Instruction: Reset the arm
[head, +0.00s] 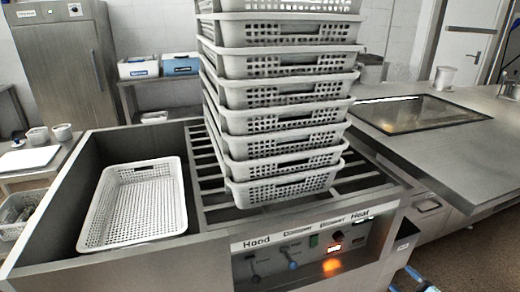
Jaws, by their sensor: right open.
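My right gripper (414,281) shows only as small dark and blue parts at the bottom edge, right of the machine's front panel. It is open, apart from the baskets, and I see nothing between its fingers. Most of it is cut off by the frame. My left gripper is out of view. A tall stack of several white perforated baskets (285,121) stands on the slatted metal top (208,182). One empty white perforated basket (140,203) lies in the recessed bay on the left.
A front panel (310,247) with knobs and a lit orange lamp faces me below the stack. A steel counter (445,150) with a dark glass plate is at right. A steel cabinet (70,75) and a shelf with small bins (180,65) stand behind.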

